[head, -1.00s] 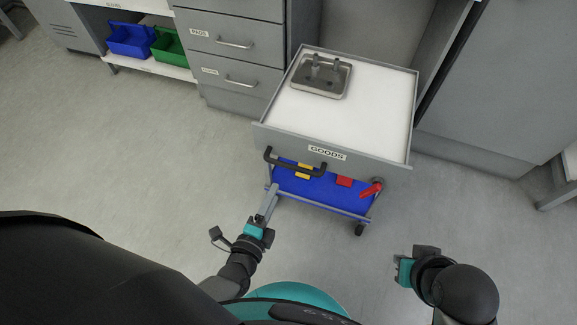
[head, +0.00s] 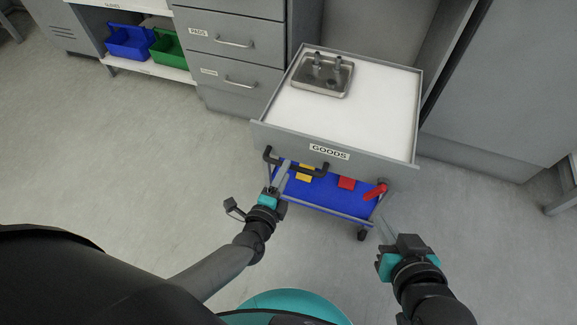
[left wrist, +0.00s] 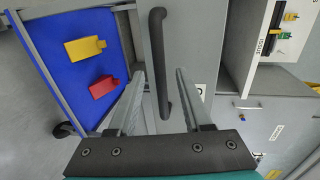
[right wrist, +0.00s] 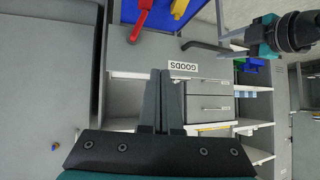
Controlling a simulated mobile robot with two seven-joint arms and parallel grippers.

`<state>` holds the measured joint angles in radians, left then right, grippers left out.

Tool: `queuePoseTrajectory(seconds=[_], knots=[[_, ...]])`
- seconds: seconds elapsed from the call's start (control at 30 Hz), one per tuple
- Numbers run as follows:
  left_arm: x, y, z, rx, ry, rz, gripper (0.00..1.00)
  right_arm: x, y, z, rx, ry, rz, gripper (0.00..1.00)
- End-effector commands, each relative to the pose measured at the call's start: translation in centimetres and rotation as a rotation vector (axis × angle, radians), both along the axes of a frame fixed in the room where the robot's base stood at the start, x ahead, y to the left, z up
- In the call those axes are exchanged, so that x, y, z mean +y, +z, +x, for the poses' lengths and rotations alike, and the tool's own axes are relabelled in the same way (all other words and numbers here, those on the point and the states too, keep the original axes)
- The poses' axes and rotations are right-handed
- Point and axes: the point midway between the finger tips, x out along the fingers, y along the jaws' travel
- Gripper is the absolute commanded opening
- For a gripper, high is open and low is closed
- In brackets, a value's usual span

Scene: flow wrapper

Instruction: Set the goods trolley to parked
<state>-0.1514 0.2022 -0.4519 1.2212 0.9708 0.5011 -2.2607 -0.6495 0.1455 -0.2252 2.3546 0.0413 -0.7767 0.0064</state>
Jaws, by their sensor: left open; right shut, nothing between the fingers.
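The goods trolley (head: 345,110) has a white top, a grey front panel labelled GOODS and a black bar handle (head: 300,168). The handle also shows upright in the left wrist view (left wrist: 159,60). My left gripper (head: 284,172) is open at the handle, and in the left wrist view its fingers stand either side of the handle's line. A red lever (head: 374,192) sits at the trolley's lower right corner; it shows at the top of the right wrist view (right wrist: 141,18). My right gripper (head: 386,228) is shut and empty, just below and right of the lever.
A metal tray with small items (head: 322,75) stands on the trolley top. The blue lower shelf (head: 325,192) carries yellow and red pieces. Grey drawers (head: 235,45) stand left behind, a grey cabinet (head: 500,90) right. The floor at left is clear.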

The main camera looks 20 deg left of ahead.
Motion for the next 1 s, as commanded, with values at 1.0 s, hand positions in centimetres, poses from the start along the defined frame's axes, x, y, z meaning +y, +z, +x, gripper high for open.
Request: queuePoseTrajectory(seconds=[1.0], knots=[[-0.1, -0.7, 3.6, 0.0, 0.0, 0.0, 0.5, 3.5, 1.5, 0.7, -0.308, 0.018, 0.179, 0.0]])
